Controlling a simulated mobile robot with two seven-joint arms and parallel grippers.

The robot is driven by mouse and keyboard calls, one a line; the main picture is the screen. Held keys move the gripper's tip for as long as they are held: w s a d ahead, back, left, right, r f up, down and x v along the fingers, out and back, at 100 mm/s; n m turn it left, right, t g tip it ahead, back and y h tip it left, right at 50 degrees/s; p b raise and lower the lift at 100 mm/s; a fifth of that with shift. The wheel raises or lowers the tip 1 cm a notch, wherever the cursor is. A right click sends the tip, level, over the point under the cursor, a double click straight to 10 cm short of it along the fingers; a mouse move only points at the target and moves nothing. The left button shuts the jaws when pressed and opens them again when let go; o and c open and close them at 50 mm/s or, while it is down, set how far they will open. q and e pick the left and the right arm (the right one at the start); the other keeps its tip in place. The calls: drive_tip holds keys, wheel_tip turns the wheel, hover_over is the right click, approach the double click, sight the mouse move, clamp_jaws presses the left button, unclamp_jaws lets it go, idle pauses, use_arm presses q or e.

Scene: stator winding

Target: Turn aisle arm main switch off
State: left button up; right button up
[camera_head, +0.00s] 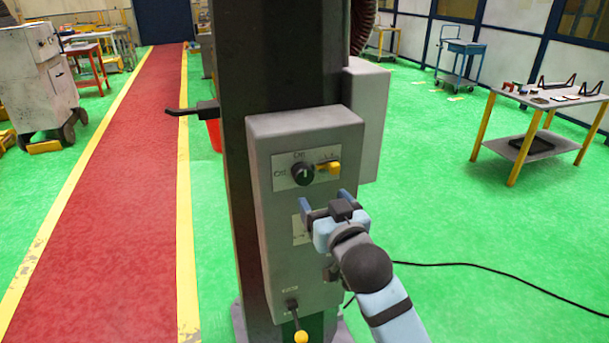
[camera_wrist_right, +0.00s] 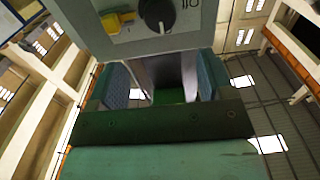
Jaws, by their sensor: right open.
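The black rotary switch knob (camera_head: 302,173) sits on a light plate on the grey control box (camera_head: 262,215), with "On" lettered above it and another label at its left. Its pale mark appears to point up towards "On". A yellow part (camera_head: 328,168) is beside it on the right. My right gripper (camera_head: 326,201) is open and empty in front of the box, a little below the knob and apart from it. In the right wrist view the knob (camera_wrist_right: 156,14) and the yellow part (camera_wrist_right: 116,21) are at the top edge, beyond the open fingers (camera_wrist_right: 165,80). My left gripper is out of view.
The box is fixed to a dark column (camera_head: 285,50) with a black lever (camera_head: 193,109) on its left. A black cable (camera_head: 480,268) lies on the green floor. A work table (camera_head: 545,100) stands at right.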

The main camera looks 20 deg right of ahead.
sight(305, 176)
drive_tip(key=w+p, duration=0.1)
drive_tip(key=w, duration=0.9)
drive_tip(key=shift+w+a, duration=0.15)
drive_tip(key=shift+a, duration=0.05)
drive_tip(key=c, duration=0.9)
